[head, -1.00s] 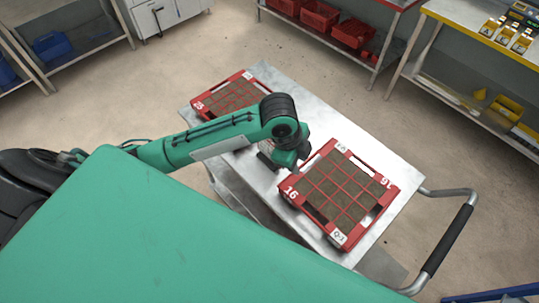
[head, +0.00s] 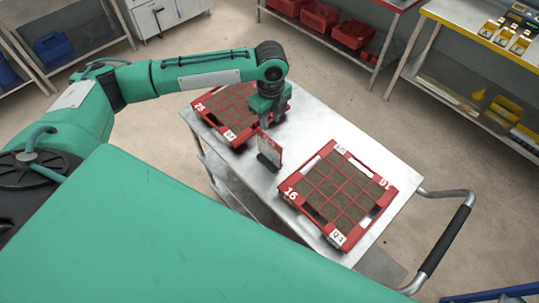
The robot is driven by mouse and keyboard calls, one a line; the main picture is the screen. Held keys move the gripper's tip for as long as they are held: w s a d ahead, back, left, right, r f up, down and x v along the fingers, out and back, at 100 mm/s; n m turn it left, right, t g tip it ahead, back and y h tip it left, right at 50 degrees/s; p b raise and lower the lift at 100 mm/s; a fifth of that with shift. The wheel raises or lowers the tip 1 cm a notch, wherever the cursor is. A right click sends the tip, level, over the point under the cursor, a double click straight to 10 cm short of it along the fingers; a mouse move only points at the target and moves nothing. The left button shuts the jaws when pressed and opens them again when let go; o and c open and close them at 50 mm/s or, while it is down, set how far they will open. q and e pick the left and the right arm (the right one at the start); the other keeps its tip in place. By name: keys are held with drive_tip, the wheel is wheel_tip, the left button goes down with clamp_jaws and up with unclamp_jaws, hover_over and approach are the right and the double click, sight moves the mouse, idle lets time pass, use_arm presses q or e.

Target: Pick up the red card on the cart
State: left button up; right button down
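The red card (head: 275,147), with pale markings, stands upright in a small dark holder (head: 266,161) on the metal cart (head: 300,128), between the two red trays. My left gripper (head: 266,122) points down just above and behind the card, near the right edge of the far tray. The gap between its fingers is too small and dark to make out, so I cannot tell whether it is open or shut. It looks apart from the card. My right gripper is not in view.
A red tray marked 16 (head: 284,185) sits at the cart's right end, and another marked 25 (head: 205,121) at its far left. The cart's handle (head: 447,240) sticks out at right. A shelf with red crates (head: 353,33) and a yellow-edged bench (head: 460,22) stand behind.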

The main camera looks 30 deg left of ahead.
sight(269, 139)
use_arm(q)
drive_tip(key=f+p, duration=0.1)
drive_tip(key=f, duration=0.2)
drive_tip(key=f+p, duration=0.1)
drive_tip(key=f, duration=0.1)
drive_tip(key=f+p, duration=0.1)
drive_tip(key=f, duration=0.2)
drive_tip(key=shift+s+f, duration=0.35)
drive_tip(key=shift+f, duration=0.25)
clamp_jaws()
